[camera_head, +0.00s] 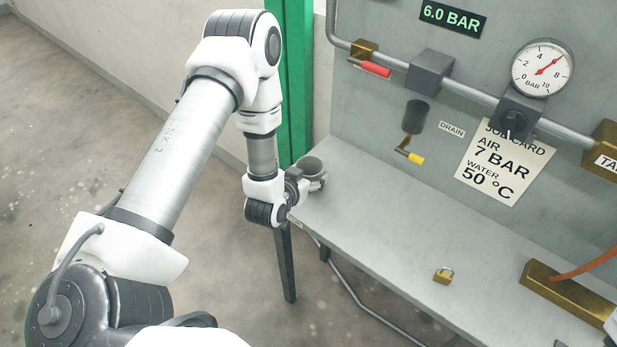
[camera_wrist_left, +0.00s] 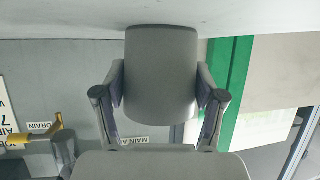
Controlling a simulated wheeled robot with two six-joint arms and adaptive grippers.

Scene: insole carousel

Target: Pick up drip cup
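The drip cup (camera_head: 312,165) is a plain grey cylinder, open at the top, at the back left corner of the grey bench (camera_head: 365,215). My left gripper (camera_head: 306,181) is at the cup, reaching in from the left. In the left wrist view the grey cup (camera_wrist_left: 160,75) fills the space between the two fingers (camera_wrist_left: 160,100), which lie against its sides. I cannot tell whether the cup's base touches the bench.
Behind the bench, a panel carries a drain valve with a yellow handle (camera_head: 416,158), a red-handled valve (camera_head: 376,69), and a pressure gauge (camera_head: 542,71). A brass padlock (camera_head: 443,275) and a brass block (camera_head: 562,291) are on the bench. A green post (camera_head: 297,80) stands close behind my left arm.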

